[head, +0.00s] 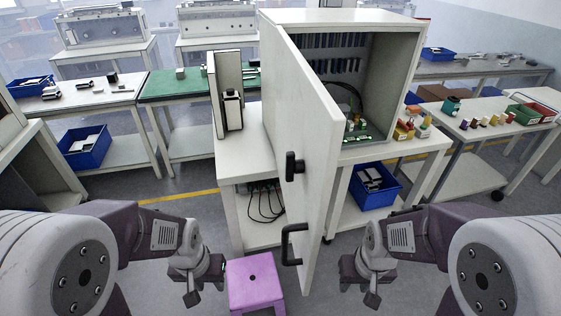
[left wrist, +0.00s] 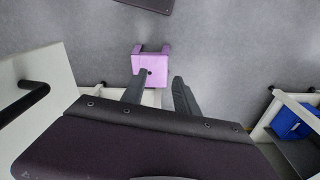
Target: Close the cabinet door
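The white cabinet (head: 405,85) stands on a workbench with its front open. Its white door (head: 310,120) is swung wide open toward me, with a black latch (head: 294,167) and a black bar handle (head: 293,243) on it. In the left wrist view a white panel (left wrist: 30,70) with a black handle (left wrist: 25,103) shows at the left, apart from the fingers. My left gripper (head: 193,290) is low, left of the door; its fingers (left wrist: 160,75) are apart and empty. My right gripper (head: 371,292) is low, right of the door, touching nothing visible; its finger gap is unclear.
A purple stool (head: 254,284) stands on the floor between the left gripper and the door's lower edge. A blue bin (head: 376,186) sits on the bench's lower shelf. Small coloured parts (head: 412,128) lie on the bench right of the cabinet.

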